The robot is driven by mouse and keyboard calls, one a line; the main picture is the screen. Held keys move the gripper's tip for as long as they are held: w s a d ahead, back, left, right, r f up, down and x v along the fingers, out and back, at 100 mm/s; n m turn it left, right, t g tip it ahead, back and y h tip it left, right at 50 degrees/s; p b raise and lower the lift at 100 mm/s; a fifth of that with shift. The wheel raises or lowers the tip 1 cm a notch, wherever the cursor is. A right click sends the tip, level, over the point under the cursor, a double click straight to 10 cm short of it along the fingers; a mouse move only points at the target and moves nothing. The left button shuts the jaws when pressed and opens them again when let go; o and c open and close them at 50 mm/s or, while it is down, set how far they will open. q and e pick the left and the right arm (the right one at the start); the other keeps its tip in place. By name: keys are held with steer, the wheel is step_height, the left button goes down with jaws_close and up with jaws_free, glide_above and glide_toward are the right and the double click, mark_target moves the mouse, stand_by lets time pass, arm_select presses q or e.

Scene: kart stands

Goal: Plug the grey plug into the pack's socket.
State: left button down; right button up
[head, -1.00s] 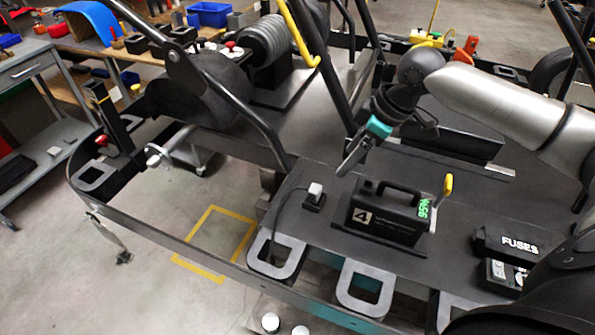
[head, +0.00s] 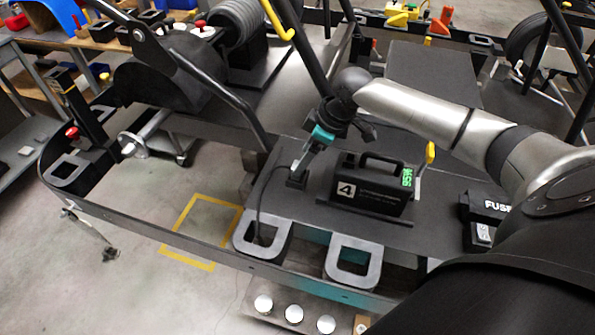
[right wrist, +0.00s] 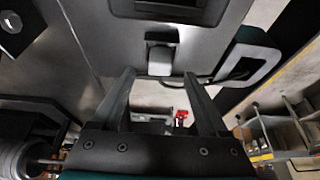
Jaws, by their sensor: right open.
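The pack (head: 368,186) is a black box with a handle, a white 4 and a green 95% display. It stands on the dark deck. Its socket cannot be made out. The grey plug (right wrist: 160,61) sits in a small black holder (head: 296,182) left of the pack, with a black cable nearby. In the head view my right gripper (head: 299,170) points down at the holder and mostly hides the plug. In the right wrist view my right gripper (right wrist: 159,76) is open, with the plug just beyond and between its fingertips, not gripped. My left gripper is not in view.
A black FUSES box (head: 486,206) stands right of the pack. Grey loop brackets (head: 263,240) line the deck's front edge. A yellow lever (head: 430,153) rises behind the pack. A black tube (head: 225,105) slopes down left of the gripper.

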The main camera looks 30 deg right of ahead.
steer(key=shift+x, duration=1.6)
steer(key=shift+c, duration=0.2)
jaws_close()
